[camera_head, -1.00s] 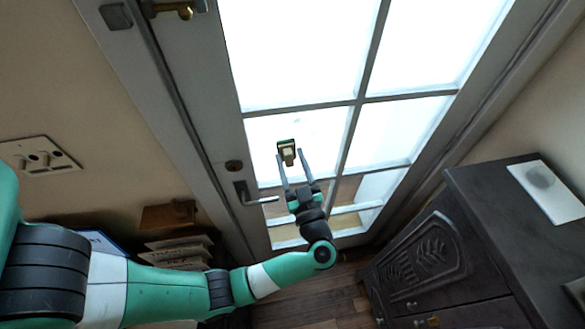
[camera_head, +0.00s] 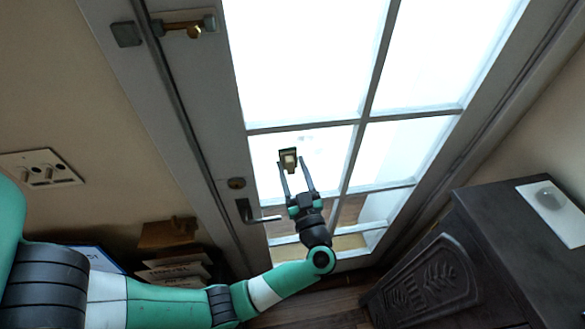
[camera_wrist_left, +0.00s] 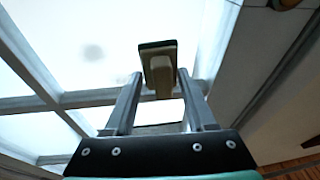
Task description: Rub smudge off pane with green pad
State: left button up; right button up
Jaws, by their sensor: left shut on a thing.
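My left gripper (camera_head: 297,164) is shut on the handle of the pad (camera_head: 289,158) in front of a lower left pane (camera_head: 325,150) of the glazed door. In the left wrist view the pad (camera_wrist_left: 158,60) shows as a beige block with a dark edge, held between the fingertips (camera_wrist_left: 158,82). Its green colour is hard to make out. A faint grey smudge (camera_wrist_left: 94,52) shows on the bright glass there, left of the pad and apart from it in the picture. I cannot tell whether the pad touches the glass. My right gripper is not in view.
The door's lever handle (camera_head: 258,215) is below and left of the pad. Grey bars divide the panes. A dark carved cabinet (camera_head: 440,275) stands at the lower right with a white panel (camera_head: 553,208) on top. Boxes and books (camera_head: 175,262) sit at the lower left.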

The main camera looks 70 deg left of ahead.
pick_arm(q)
jog(key=shift+w+a, duration=0.25)
jog(key=shift+a, duration=0.65)
jog(key=w, duration=0.2)
jog(key=w+d+b, duration=0.1)
jog(key=shift+w, duration=0.35)
jog(key=shift+w+d+f+b, duration=0.1)
jog(key=shift+w+d+b, duration=0.05)
jog(key=shift+w+b, duration=0.55)
jog(key=shift+w+d+f+b, duration=0.1)
jog(key=shift+w+d+b, duration=0.05)
jog(key=shift+w+b, duration=0.5)
jog(key=shift+w+d+r, duration=0.1)
jog(key=shift+w+r, duration=0.1)
jog(key=shift+w, duration=0.3)
